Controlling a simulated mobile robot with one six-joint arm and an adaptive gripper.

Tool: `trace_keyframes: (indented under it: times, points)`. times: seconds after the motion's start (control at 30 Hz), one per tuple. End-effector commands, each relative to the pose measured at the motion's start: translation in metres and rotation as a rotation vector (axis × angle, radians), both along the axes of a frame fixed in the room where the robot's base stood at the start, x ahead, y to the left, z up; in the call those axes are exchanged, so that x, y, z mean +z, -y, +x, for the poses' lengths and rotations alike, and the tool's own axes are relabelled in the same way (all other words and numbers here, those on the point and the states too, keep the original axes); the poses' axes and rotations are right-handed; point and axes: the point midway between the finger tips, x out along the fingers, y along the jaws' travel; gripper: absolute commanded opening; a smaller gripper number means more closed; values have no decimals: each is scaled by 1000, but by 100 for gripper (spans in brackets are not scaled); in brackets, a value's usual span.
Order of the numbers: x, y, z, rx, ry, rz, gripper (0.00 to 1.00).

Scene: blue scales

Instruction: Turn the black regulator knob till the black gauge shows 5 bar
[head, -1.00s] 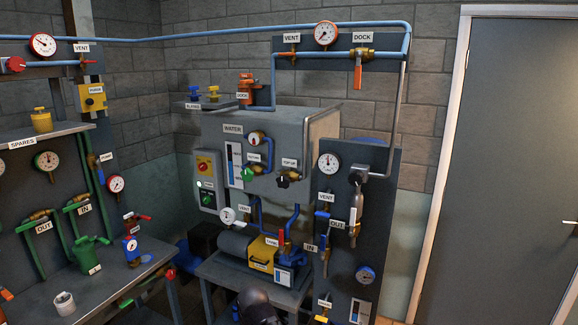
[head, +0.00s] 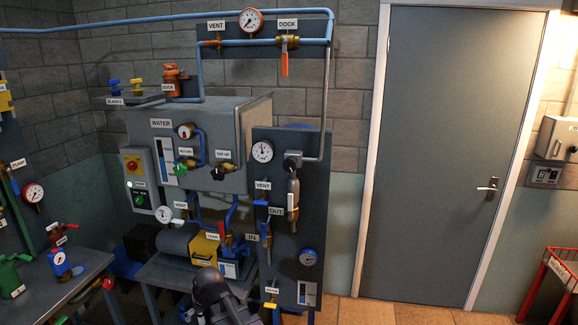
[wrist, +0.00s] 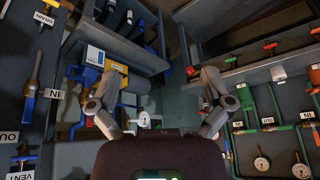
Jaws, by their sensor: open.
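A black knob (head: 293,161) sits at the top of the dark panel, where a grey pipe meets it. A white-faced gauge with a dark rim (head: 262,152) is just left of it; its needle points roughly up, but the numbers are too small to read. Another black knob (head: 218,173) is on the grey water cabinet, under the TOP UP label. I cannot tell from the labels which one is the regulator. My gripper is open and empty in the wrist view (wrist: 162,73), low and apart from both knobs. In the head view only my dark arm shows at the bottom; the fingertips are hidden.

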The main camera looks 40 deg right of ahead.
Motion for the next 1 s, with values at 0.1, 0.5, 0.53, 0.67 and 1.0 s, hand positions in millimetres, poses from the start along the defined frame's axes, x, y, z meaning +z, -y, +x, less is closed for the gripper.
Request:
trace_keyframes:
  times: [0.1, 0.5, 0.53, 0.67, 1.0]
  points:
    - [13, 23, 39, -3, 159, -2, 100]
    - [81, 121, 131, -84, 676, -124, 100]
    - [87, 131, 135, -96, 712, -140, 100]
    - [114, 173, 150, -154, 863, -220, 100]
    - [184, 293, 150, -376, 1194, -502, 100]
